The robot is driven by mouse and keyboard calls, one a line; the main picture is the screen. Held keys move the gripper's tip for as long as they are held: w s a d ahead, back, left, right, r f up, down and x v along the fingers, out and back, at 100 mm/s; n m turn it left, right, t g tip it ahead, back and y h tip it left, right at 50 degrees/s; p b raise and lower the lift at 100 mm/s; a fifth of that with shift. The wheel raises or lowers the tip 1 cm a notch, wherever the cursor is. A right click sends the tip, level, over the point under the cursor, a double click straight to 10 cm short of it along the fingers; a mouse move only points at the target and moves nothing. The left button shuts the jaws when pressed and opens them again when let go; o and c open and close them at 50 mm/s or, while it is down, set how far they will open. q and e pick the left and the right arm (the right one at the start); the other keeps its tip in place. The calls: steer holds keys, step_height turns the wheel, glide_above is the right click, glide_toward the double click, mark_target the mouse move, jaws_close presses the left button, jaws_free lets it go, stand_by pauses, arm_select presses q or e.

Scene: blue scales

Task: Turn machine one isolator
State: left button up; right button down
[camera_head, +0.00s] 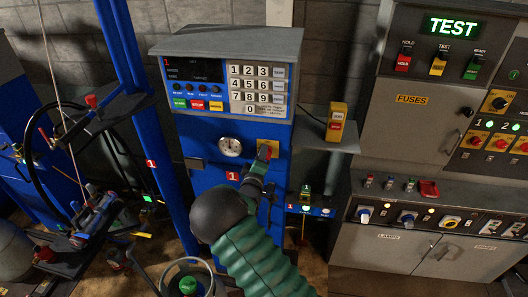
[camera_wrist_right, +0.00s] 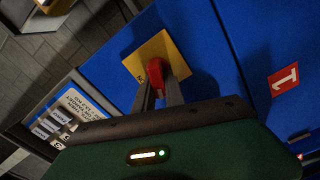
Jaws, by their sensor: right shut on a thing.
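The machine one isolator is a red handle (camera_wrist_right: 156,74) on a yellow plate (camera_wrist_right: 150,58), set on the blue front panel of machine one (camera_head: 190,137). In the head view the yellow plate (camera_head: 268,143) sits right of a round white gauge, and the red handle (camera_head: 265,152) is partly covered by my gripper. My right gripper (camera_head: 258,162) reaches up to the handle, and in the wrist view its two fingers (camera_wrist_right: 161,84) are shut on the handle from both sides. My left gripper is not clearly visible in the head view.
A keypad panel (camera_head: 248,85) juts out above the isolator. A grey shelf (camera_head: 335,137) with a yellow control box (camera_head: 336,122) stands to its right. A grey fuse cabinet (camera_head: 415,125) fills the right side.

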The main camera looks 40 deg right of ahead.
arm_select(q)
steer(key=shift+s+a+r, duration=0.1)
steer(key=shift+r, duration=0.1)
arm_select(e)
steer(key=shift+w+a+f+n, duration=0.15)
steer(key=shift+f+n, duration=0.1)
steer(key=shift+n, duration=0.5)
steer(key=shift+s+a+f+n, duration=0.15)
steer(key=shift+f+n, duration=0.1)
steer(key=shift+n, duration=0.45)
steer(key=shift+w+a+f+n, duration=0.15)
steer(key=shift+f+n, duration=0.1)
steer(key=shift+n, duration=0.5)
steer(key=c, duration=1.4)
jaws_free()
steer(key=shift+c, duration=0.2)
steer(key=shift+o, duration=0.2)
steer(key=shift+w+a+r, duration=0.1)
steer(key=shift+a+r, duration=0.05)
steer(key=shift+r, duration=0.05)
arm_select(q)
steer(key=shift+a+f, duration=0.1)
steer(key=shift+a, duration=0.35)
arm_select(e)
steer(key=shift+r, duration=0.1)
